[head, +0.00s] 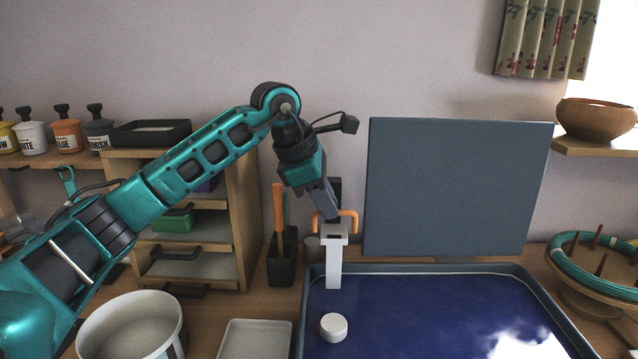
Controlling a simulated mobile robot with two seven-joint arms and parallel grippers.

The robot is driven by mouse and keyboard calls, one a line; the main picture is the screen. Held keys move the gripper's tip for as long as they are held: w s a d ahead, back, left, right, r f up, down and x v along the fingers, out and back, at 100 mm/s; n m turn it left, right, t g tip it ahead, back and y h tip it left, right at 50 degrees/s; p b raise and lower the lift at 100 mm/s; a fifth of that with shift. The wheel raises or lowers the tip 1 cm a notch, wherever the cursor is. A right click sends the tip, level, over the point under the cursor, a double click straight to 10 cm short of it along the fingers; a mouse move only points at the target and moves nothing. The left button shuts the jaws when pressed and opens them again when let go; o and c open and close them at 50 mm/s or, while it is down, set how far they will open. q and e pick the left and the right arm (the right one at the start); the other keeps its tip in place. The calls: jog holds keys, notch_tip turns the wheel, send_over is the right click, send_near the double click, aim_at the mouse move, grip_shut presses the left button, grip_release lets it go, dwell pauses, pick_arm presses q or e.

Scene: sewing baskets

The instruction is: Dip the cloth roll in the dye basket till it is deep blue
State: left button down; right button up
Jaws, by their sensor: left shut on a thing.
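My left gripper (333,212) is shut on a light grey, flat upright piece (335,262) with an orange handle. It holds this piece at the back left of a wide dark tray (430,268) filled with deep blue liquid. A short white round thing (334,328) shows in the tray's left part, below the grey piece in the picture, with a visible gap between them. It looks white, not blue. I cannot tell whether it or the held piece is the cloth roll. No basket labelled for dye shows. My right gripper is not in view.
A dark upright board (458,190) stands behind the tray. A white tub (130,325) and a shallow white dish (254,340) are to the left. A tool holder (282,262) and a wooden drawer unit (246,215) stand behind. A basket with green coils (572,275) is at right.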

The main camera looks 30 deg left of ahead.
aim_at(331, 232)
pick_arm(q)
notch_tip(331, 232, down, 5)
jog(key=shift+r+b, duration=0.2)
jog(key=shift+b, duration=0.45)
jog(key=c, duration=1.5)
grip_release()
jog(key=shift+f, duration=0.1)
jog(key=o, duration=0.3)
jog(key=shift+o, duration=0.2)
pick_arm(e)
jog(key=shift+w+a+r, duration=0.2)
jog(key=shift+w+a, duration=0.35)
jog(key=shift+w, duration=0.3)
pick_arm(q)
jog(key=shift+r, duration=0.2)
jog(key=p+v, duration=0.1)
jog(key=v, duration=1.1)
jog(key=shift+r+p, duration=0.4)
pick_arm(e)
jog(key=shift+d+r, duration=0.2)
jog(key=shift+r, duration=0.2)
pick_arm(q)
jog(key=shift+a, duration=0.1)
